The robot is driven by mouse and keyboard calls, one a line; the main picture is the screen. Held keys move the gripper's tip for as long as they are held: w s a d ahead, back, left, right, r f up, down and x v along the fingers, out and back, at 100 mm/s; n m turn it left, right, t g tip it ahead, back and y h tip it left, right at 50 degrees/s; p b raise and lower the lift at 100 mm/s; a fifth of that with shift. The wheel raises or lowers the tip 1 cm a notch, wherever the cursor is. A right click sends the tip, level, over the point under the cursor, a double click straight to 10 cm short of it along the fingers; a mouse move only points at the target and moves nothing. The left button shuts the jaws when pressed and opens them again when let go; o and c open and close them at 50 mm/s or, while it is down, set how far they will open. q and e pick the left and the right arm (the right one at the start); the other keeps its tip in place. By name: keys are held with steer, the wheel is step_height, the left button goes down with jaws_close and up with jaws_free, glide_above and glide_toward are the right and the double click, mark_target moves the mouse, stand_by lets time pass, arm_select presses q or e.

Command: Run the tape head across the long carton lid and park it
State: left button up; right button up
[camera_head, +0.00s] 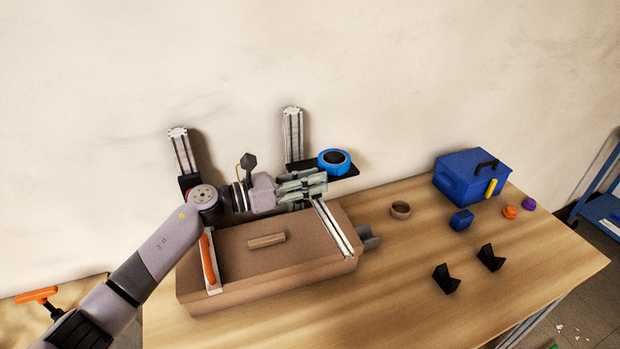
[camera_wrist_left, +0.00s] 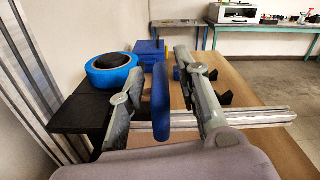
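The long brown carton (camera_head: 265,290) lies on the table, with a small brown block (camera_head: 266,241) on its lid. My left gripper (camera_head: 310,186) is above the carton's far right corner, by the silver rail (camera_head: 333,228). In the left wrist view its fingers (camera_wrist_left: 165,105) are apart, either side of an upright blue rounded piece (camera_wrist_left: 161,92), with gaps seeming to show on both sides. I cannot tell whether this piece is the tape head; the head view hides it. A blue ring-shaped roll (camera_head: 335,161) lies on a black shelf (camera_head: 347,174). My right gripper is out of view.
An orange-handled bar (camera_head: 209,262) crosses the carton's left end. Two upright posts (camera_head: 293,135) (camera_head: 182,151) stand behind. A brown ring (camera_head: 400,210), blue toolbox (camera_head: 466,175), blue block (camera_head: 461,220) and black V-shaped holders (camera_head: 446,279) stand right. The front right tabletop is clear.

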arm_select(q)
jaws_close()
stand_by(0.6)
